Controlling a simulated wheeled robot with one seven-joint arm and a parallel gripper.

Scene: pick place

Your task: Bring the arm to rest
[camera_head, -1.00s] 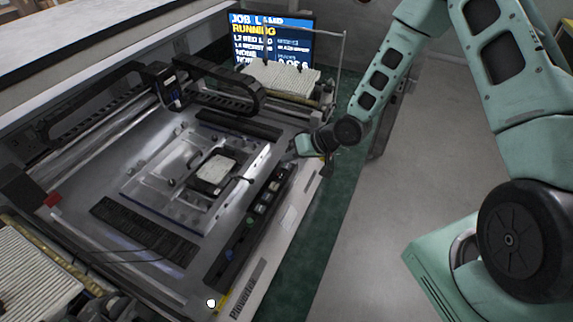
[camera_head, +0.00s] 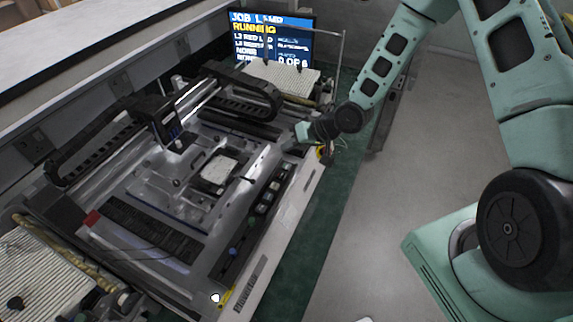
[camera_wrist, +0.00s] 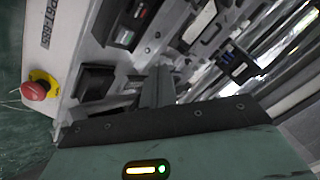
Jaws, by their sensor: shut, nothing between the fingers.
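My green arm reaches in from the right side of the head view. My gripper (camera_head: 291,141) is at the far right edge of the machine, above or close to its surface; I cannot tell whether it touches. In the wrist view the shut fingers (camera_wrist: 158,85) stand together over the machine, with nothing visible between them.
The machine (camera_head: 272,235) has a moving gantry head (camera_head: 160,122) left of my gripper. A red stop button (camera_wrist: 34,91) on a yellow base sits near the gripper. A screen (camera_head: 272,42) reading "RUNNING" stands behind. The floor (camera_head: 390,210) to the right is clear.

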